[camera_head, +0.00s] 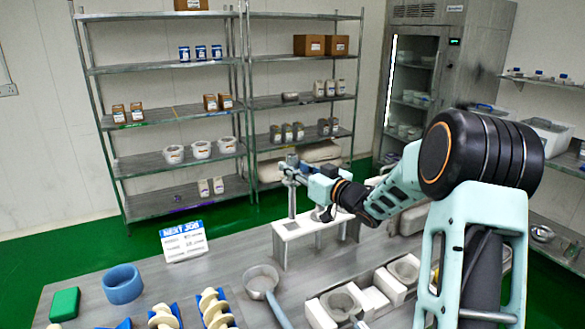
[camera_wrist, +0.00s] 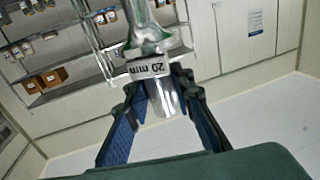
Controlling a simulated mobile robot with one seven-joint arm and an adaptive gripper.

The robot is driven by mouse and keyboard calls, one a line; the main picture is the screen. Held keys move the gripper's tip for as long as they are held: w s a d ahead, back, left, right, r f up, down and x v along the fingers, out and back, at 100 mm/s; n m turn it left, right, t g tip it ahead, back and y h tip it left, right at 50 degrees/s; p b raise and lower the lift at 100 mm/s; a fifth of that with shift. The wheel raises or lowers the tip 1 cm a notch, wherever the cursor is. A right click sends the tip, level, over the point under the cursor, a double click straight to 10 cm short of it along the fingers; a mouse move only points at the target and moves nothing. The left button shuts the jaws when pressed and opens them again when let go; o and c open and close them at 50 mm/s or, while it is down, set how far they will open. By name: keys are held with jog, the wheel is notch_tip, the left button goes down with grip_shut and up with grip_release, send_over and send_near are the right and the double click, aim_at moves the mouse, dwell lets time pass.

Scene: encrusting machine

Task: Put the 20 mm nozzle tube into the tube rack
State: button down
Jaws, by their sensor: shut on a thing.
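The 20 mm nozzle tube (camera_wrist: 163,95) is shiny metal with a white "20 mm" label band, which appears upside down in the wrist view. My gripper (camera_wrist: 162,85) is shut on it, with a blue-padded finger on each side. In the head view my gripper (camera_head: 297,166) is above the white tube rack (camera_head: 290,231), and a metal tube (camera_head: 291,200) hangs upright below it over the rack's left part. Whether the tube's lower end touches the rack cannot be told. My arm partly covers the right part of the rack.
A "NEXT JOB" card (camera_head: 184,241) stands left of the rack. A pan (camera_head: 262,279), a blue ring (camera_head: 123,284), a green block (camera_head: 64,304) and white blocks (camera_head: 320,314) are on the table in front. Shelves (camera_head: 170,165) stand behind.

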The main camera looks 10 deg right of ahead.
jog(key=b, duration=0.4)
send_over(293, 218)
jog(key=w, duration=0.1)
jog(key=shift+f, duration=2.9)
jog(key=shift+f+b, duration=0.1)
jog(key=shift+b, duration=0.2)
jog(key=shift+f+b, duration=3.45)
jog(key=shift+f, duration=1.05)
jog(key=c, duration=1.4)
grip_release()
